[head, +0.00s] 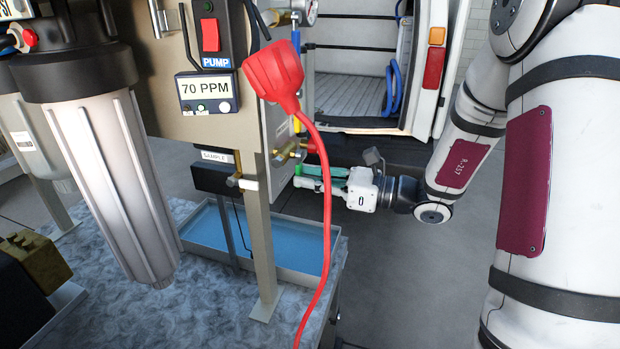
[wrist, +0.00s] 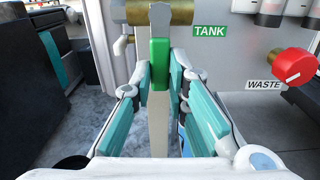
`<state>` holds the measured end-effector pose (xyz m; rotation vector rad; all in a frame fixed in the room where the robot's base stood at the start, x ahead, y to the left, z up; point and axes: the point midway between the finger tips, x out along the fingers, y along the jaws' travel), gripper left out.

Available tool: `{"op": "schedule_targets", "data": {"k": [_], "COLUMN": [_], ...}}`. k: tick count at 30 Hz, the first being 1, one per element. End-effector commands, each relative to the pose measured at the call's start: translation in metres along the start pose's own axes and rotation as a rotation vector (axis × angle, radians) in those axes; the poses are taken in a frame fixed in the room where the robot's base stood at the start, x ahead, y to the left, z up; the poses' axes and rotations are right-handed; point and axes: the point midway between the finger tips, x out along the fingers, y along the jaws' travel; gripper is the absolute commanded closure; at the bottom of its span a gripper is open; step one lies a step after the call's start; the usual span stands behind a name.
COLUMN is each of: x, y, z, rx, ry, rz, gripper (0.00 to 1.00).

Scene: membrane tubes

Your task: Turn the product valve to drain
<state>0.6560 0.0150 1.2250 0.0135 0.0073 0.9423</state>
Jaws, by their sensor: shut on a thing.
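A green valve handle (wrist: 159,62) hangs below a brass valve body (wrist: 165,12) in the wrist view, with a green TANK label (wrist: 209,31) to its right. I take it as the product valve; no drain label is readable. My gripper (wrist: 160,75) has its teal-padded fingers on both sides of the handle and is shut on it. In the head view my gripper (head: 312,178) reaches in from the right to the panel's side edge, where a small bit of green handle (head: 298,169) shows. The fingers hide the rest of the handle there.
A red knob (wrist: 294,67) with a WASTE label (wrist: 265,85) is right of the handle. A red plug (head: 274,76) and its cord hang in front of the panel near my gripper. A blue-bottomed tray (head: 334,252) lies below. Filter housings (head: 115,170) stand left.

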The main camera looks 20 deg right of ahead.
Motion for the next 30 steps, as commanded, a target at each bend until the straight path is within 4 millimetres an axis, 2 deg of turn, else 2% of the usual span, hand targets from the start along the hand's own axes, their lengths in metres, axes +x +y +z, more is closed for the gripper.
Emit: {"op": "schedule_targets", "data": {"k": [4, 5, 6, 7, 8, 16, 20, 23, 30], "x": [0.000, 0.000, 0.000, 0.000, 0.000, 0.000, -0.007, -0.021, -0.070], "y": [0.001, 0.001, 0.001, 0.001, 0.001, 0.000, 0.000, -0.001, -0.001], "z": [-0.001, -0.001, -0.001, -0.001, -0.001, 0.000, 0.000, 0.000, -0.001], "rx": [0.005, 0.005, 0.005, 0.004, 0.004, 0.001, 0.001, 0.001, 0.002], "ry": [0.002, 0.002, 0.002, 0.002, 0.002, 0.000, 0.000, 0.000, 0.001], "rz": [0.001, 0.001, 0.001, 0.001, 0.001, 0.000, -0.002, -0.004, -0.004], "gripper": [1.00, 0.83, 0.74, 0.67, 0.65, 0.65, 0.65, 0.65, 0.65]}}
